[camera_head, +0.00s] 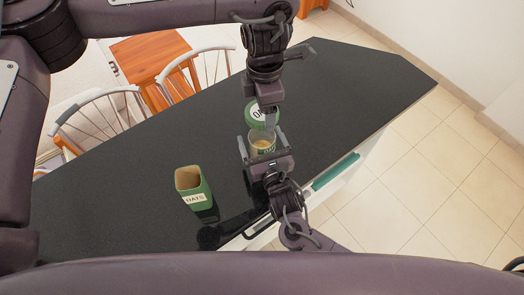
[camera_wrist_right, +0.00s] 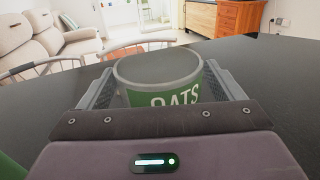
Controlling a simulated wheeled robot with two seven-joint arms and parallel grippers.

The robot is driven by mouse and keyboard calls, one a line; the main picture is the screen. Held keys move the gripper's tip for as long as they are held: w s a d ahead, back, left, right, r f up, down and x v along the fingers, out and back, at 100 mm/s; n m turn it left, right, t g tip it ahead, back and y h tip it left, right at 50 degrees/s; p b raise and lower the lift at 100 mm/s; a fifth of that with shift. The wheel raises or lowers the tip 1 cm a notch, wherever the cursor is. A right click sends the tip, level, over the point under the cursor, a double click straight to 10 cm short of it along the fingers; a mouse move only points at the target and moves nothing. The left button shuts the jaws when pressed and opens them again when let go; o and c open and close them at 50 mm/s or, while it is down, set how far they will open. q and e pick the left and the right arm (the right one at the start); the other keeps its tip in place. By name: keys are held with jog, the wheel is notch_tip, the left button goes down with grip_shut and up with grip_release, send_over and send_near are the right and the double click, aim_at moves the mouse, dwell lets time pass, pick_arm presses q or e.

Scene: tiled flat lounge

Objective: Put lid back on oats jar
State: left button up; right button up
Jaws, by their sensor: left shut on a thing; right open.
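The oats jar (camera_head: 262,143) stands upright on the dark counter, open at the top with pale contents showing. Its green OATS label shows in the right wrist view (camera_wrist_right: 172,97). The green lid (camera_head: 254,108), with a pale lettered face, is just beyond the jar in the head view. My left gripper (camera_head: 268,115) is shut on the lid, partly covering it. My right gripper (camera_head: 264,144) is open with one finger on each side of the jar; I cannot tell whether the fingers touch it. The lid does not show in the right wrist view.
A green OATS carton (camera_head: 197,200), open at the top, stands on the counter (camera_head: 120,190) left of the jar. Chairs (camera_head: 195,65) and a wooden cabinet (camera_head: 150,58) lie beyond the far edge. The counter's right part is clear.

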jog(key=c, duration=1.5)
pick_arm(q)
jog(key=shift+f, duration=2.5)
jog(key=shift+f, duration=0.9)
jog(key=shift+f, duration=0.5)
